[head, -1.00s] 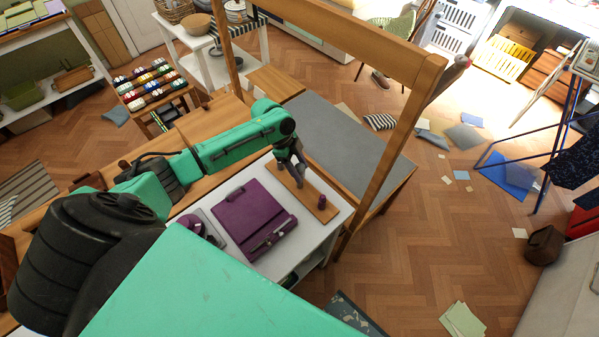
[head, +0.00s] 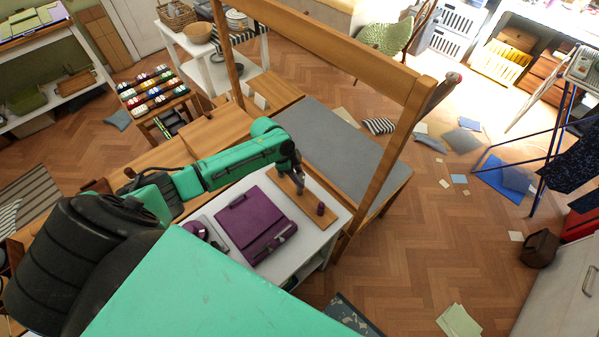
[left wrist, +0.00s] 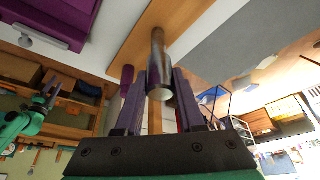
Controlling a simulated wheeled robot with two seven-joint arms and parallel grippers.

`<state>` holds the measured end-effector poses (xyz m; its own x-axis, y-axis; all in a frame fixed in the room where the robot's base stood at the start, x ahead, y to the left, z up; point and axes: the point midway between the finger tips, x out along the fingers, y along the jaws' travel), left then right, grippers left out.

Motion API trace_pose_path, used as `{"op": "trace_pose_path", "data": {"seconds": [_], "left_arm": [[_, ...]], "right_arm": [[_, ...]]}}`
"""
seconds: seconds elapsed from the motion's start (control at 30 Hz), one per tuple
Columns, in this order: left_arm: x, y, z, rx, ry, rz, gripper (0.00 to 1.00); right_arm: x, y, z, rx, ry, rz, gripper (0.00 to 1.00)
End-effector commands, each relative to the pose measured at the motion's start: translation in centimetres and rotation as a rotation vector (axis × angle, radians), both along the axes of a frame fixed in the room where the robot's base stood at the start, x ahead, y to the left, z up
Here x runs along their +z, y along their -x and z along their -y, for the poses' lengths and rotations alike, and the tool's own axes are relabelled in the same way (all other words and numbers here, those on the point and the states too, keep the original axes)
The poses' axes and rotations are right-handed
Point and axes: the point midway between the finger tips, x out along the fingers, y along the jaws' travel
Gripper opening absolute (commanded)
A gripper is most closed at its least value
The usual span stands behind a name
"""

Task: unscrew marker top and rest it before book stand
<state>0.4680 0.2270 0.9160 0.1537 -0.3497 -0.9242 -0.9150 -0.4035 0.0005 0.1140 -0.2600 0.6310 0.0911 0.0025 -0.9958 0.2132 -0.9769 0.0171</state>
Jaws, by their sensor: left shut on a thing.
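My left gripper (head: 297,172) is over the wooden board (head: 289,187) on the white table. In the left wrist view its fingers (left wrist: 160,82) are closed around the near end of a grey, marker-like cylinder (left wrist: 158,48), which reaches to the board (left wrist: 180,14). A small purple cylinder (head: 320,209) stands apart on the board's near-right end; it also shows in the left wrist view (left wrist: 127,76). I cannot tell whether it is a separate cap. The purple book stand (head: 248,221) lies left of the board.
A round purple object (head: 195,229) sits left of the stand on the white table (head: 325,238). A wooden frame post (head: 385,165) rises to the right, beside a grey-topped bench (head: 335,150). Loose papers and cushions lie on the floor beyond.

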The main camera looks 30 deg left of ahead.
Motion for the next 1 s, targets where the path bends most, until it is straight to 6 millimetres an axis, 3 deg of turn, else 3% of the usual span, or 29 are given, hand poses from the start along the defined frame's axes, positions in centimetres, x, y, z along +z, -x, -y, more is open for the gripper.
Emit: {"op": "trace_pose_path", "data": {"seconds": [0.23, 0.47, 0.73, 1.0], "left_arm": [[-0.1, 0.06, 0.02, 0.022, 0.0, -0.002, 0.0], [-0.16, 0.11, 0.07, 0.29, -0.001, -0.001, 0.0], [-0.17, 0.1, 0.09, 0.32, 0.0, -0.003, 0.0], [-0.13, 0.09, 0.07, 0.601, 0.0, -0.001, 0.0]], "right_arm": [[-0.03, 0.0, -0.02, 0.0, 0.0, 0.0, 0.5], [0.08, 0.0, -0.02, 0.0, 0.0, 0.0, 0.5], [0.08, 0.01, -0.04, 0.0, -0.001, 0.0, 0.5], [0.08, 0.0, -0.08, 0.0, -0.001, 0.0, 0.5]]}}
